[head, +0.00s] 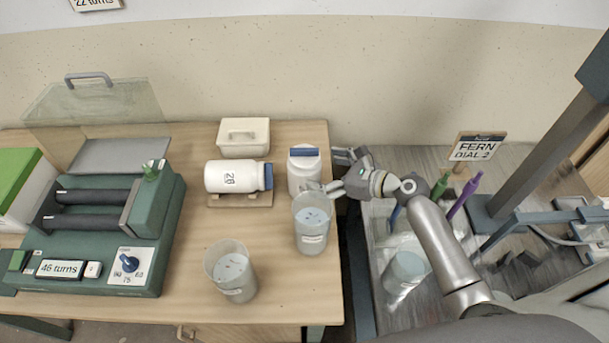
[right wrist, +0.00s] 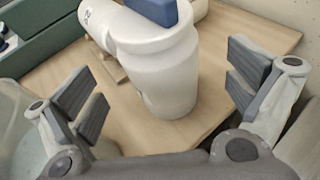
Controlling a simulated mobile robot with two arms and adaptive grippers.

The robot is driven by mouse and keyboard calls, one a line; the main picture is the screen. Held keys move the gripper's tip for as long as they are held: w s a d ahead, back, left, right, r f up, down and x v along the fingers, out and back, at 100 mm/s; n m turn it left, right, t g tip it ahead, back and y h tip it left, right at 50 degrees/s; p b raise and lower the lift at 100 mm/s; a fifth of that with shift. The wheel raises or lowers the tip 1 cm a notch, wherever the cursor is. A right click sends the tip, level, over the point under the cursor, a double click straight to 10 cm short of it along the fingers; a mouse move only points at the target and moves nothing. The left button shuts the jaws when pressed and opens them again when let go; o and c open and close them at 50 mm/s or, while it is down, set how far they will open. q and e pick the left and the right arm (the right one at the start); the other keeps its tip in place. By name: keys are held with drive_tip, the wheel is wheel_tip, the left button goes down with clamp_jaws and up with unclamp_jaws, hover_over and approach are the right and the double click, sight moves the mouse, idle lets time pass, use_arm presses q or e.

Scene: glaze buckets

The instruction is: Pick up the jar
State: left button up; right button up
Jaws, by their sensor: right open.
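A white jar (head: 304,172) with a blue lid stands upright near the right edge of the wooden table. A second white jar (head: 232,177) with a blue lid and a number label lies on its side on a small wooden stand (head: 240,200). My right gripper (head: 332,172) is open at the right of the upright jar. In the right wrist view the upright jar (right wrist: 160,75) stands between the spread fingers, with space on both sides. Its base rests on the table. My left gripper is not in view.
A bucket of grey glaze (head: 312,225) stands just in front of the upright jar, close to my right gripper. Another bucket (head: 231,272) stands nearer the front. A green roller machine (head: 105,230) fills the left side.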

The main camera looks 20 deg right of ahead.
drive_tip(key=x, duration=0.6)
drive_tip(key=shift+w+a+f, duration=0.1)
drive_tip(key=shift+a, duration=0.1)
drive_tip(key=shift+c, duration=1)
drive_tip(key=c, duration=0.9)
drive_tip(key=shift+w+r, duration=0.15)
drive_tip(key=shift+r, duration=0.05)
drive_tip(key=shift+c, duration=1.1)
